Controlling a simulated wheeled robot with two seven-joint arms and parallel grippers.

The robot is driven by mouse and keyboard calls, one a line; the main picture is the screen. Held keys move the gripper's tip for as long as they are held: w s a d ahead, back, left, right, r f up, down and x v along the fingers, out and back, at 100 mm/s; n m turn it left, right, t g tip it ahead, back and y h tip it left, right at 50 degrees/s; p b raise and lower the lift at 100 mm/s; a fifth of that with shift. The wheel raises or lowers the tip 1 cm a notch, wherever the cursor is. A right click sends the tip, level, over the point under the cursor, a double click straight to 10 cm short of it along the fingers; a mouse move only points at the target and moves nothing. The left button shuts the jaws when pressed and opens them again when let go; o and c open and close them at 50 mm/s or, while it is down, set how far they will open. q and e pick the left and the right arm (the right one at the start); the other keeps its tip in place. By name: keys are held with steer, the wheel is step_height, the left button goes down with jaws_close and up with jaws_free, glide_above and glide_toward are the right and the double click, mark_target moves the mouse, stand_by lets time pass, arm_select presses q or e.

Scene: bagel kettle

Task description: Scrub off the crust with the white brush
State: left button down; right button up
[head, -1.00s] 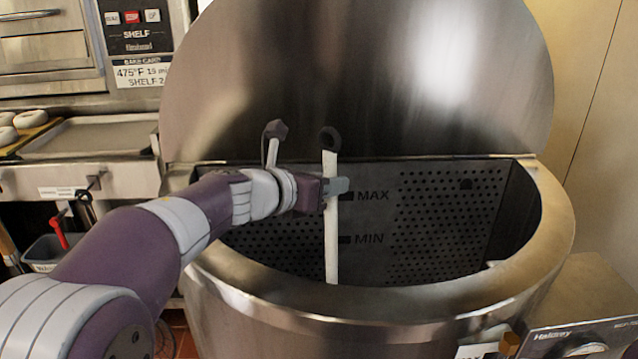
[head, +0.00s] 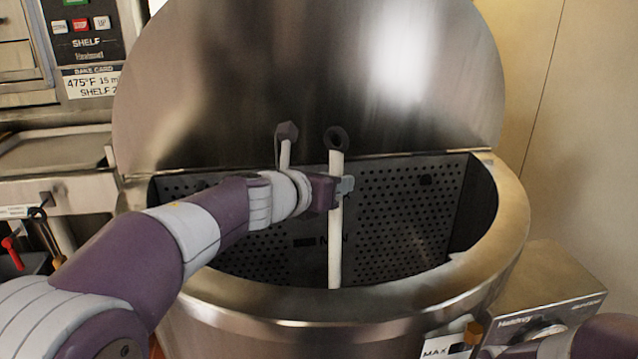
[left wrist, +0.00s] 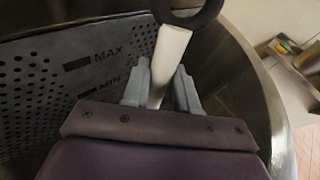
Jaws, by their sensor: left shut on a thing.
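The white brush (head: 336,240) shows as a pale, nearly upright handle with a dark ring at its top. My left gripper (head: 343,186) is shut on the upper handle. The handle also shows between the two grey fingers in the left wrist view (left wrist: 168,60). Its lower end, with any bristles, is hidden behind the front rim of the steel kettle (head: 330,304). I see no clear crust; the kettle's bottom is hidden.
The large round lid (head: 310,80) stands raised behind the kettle. A metal control box (head: 550,290) stands to the right of the kettle. An oven panel (head: 85,40) and a counter (head: 60,150) are at the left. The kettle's right inside is open room.

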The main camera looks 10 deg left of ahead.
arm_select(q)
steer(key=shift+w+d+f, duration=0.1)
steer(key=shift+w+d, duration=0.1)
steer(key=shift+d, duration=0.55)
steer(key=shift+w+d+r, duration=0.1)
steer(key=shift+w+d, duration=0.05)
steer(key=shift+d, duration=0.55)
steer(key=shift+w+d+f, duration=0.1)
steer(key=shift+w+d, duration=0.1)
steer(key=shift+d, duration=0.55)
steer(key=d, duration=0.3)
steer(key=shift+w, duration=0.35)
steer(key=shift+s+a, duration=0.2)
steer(key=shift+a, duration=0.5)
steer(key=shift+s+a, duration=0.2)
steer(key=shift+a, duration=0.5)
steer(key=shift+s+a, duration=0.2)
steer(key=shift+a, duration=0.5)
